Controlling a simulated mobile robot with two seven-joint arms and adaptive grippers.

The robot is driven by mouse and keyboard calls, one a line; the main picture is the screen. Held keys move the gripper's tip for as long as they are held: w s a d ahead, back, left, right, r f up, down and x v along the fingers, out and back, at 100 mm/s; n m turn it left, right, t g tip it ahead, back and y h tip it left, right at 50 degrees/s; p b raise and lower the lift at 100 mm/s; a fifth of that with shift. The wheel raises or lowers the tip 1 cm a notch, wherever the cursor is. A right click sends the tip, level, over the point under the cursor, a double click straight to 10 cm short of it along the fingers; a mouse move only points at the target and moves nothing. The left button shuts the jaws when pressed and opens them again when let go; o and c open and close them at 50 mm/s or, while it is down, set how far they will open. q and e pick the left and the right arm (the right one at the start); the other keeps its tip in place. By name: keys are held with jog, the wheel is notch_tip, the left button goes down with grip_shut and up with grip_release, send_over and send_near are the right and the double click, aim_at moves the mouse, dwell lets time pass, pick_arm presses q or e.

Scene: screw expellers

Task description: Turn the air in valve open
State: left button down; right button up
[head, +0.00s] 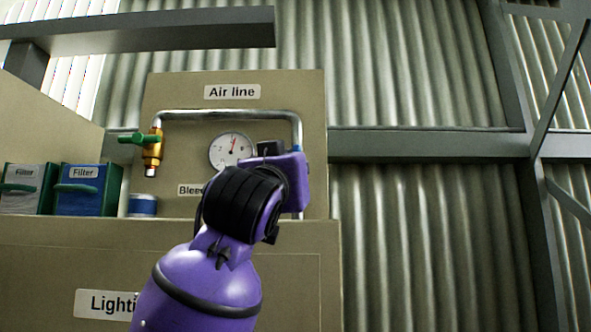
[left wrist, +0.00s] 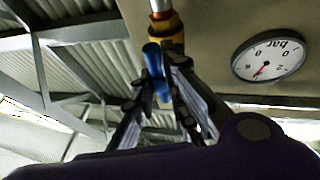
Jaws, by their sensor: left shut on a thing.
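A brass valve (left wrist: 166,24) with a blue handle (left wrist: 153,58) shows in the left wrist view, joined to a metal pipe (left wrist: 160,5). My left gripper (left wrist: 160,76) is shut on the blue handle, with a finger on each side. In the head view my purple arm and wrist hide this valve, any label on it and the gripper's fingers. They cover the lower part of the right-hand pipe (head: 299,130) on the air line panel (head: 180,90). I cannot tell how far the handle is turned. My right gripper is not in view.
A round pressure gauge (head: 230,150) sits left of my wrist. A brass valve with a green handle (head: 131,138) is at the left pipe end, above a blue and white container (head: 142,205). Green filter boxes (head: 88,190) stand farther left. A corrugated wall is behind.

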pick_arm(q)
jog(key=c, duration=1.7)
grip_release()
jog(key=shift+s, duration=0.1)
jog(key=shift+c, duration=0.2)
jog(key=v, duration=1.2)
jog(key=shift+f, duration=0.1)
